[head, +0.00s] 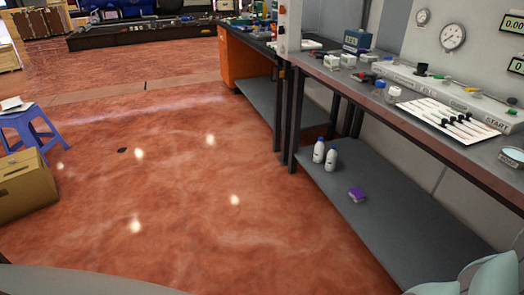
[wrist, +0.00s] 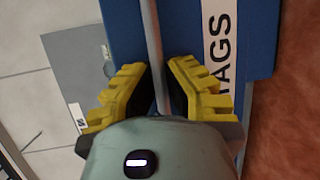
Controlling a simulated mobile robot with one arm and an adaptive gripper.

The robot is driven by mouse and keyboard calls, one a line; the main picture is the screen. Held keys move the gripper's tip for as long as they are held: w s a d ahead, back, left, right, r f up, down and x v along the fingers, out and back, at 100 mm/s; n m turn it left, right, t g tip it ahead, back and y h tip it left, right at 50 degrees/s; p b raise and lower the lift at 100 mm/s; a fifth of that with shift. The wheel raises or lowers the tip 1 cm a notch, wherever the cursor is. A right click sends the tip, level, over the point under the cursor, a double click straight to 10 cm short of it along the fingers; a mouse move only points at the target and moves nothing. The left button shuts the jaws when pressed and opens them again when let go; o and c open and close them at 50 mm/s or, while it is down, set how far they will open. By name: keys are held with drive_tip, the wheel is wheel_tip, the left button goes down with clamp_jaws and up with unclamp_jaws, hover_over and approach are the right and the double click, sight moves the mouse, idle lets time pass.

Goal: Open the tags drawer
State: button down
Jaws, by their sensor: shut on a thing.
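In the wrist view, a blue drawer front (wrist: 182,30) carries a white label (wrist: 217,45) with the black letters "TAGS", turned sideways. A grey bar handle (wrist: 151,30) runs in front of it. My gripper (wrist: 158,85) has its yellow ribbed fingers on either side of this handle and is shut on it. The lower part of the handle is hidden behind the gripper body. I cannot tell how far the drawer stands out. The head view shows neither the drawer nor my gripper.
In the wrist view, a grey panel (wrist: 75,65) and pale tiles (wrist: 20,85) lie left of the drawer. In the head view, a workbench (head: 460,165) with a lower shelf (head: 375,215) runs along the right. A blue stool (head: 25,125) and cardboard box (head: 20,185) stand left. The middle floor is clear.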

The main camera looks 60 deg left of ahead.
drive_tip(key=shift+s, duration=0.2)
drive_tip(key=c, duration=1)
unclamp_jaws()
drive_tip(key=shift+s, duration=0.15)
drive_tip(key=shift+v, duration=5.85)
drive_tip(key=shift+r, duration=0.1)
